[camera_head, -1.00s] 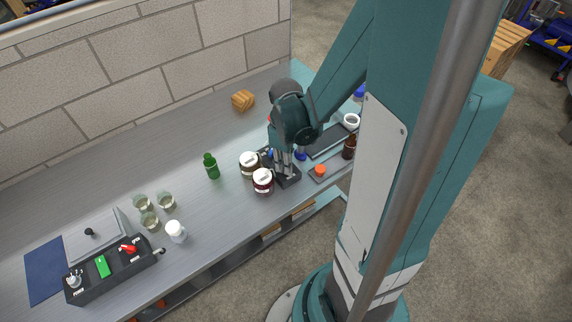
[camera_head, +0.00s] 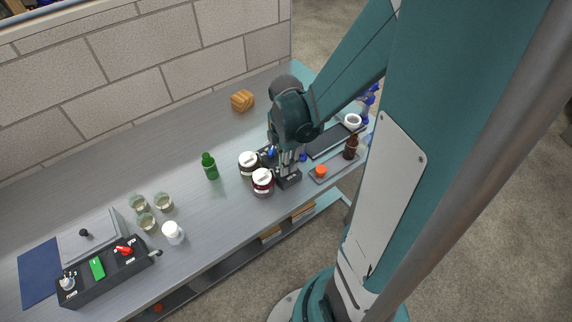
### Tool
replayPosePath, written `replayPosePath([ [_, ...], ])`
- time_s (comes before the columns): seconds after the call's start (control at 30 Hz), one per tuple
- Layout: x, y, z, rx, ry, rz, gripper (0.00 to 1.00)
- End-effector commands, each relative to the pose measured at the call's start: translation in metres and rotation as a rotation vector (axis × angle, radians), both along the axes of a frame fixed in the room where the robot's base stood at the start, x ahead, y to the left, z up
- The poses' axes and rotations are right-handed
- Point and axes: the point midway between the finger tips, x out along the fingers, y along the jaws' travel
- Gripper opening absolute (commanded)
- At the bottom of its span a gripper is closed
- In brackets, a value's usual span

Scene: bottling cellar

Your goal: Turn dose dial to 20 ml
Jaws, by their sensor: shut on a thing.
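A black box (camera_head: 291,180) stands near the front edge of the bench, right of two dark jars with pale lids. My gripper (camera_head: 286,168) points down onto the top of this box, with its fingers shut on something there. The fingers and wrist cover most of the dose dial at that spot. Its scale, its pointer and the 20 ml mark cannot be read.
Two jars (camera_head: 249,164) (camera_head: 263,182) stand close left of my gripper, with a green bottle (camera_head: 209,166) beyond. A brown bottle (camera_head: 350,147) and a tray with an orange-red cap (camera_head: 321,171) are at right. Glasses and a control panel (camera_head: 112,270) are at left.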

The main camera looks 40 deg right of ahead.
Motion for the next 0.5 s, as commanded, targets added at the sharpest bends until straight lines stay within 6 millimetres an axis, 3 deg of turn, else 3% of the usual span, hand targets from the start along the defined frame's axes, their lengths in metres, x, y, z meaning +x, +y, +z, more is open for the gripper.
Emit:
replayPosePath([
  [0.5,-0.0009,0.0004,-0.0003,0.001,0.001,0.331,0.03],
])
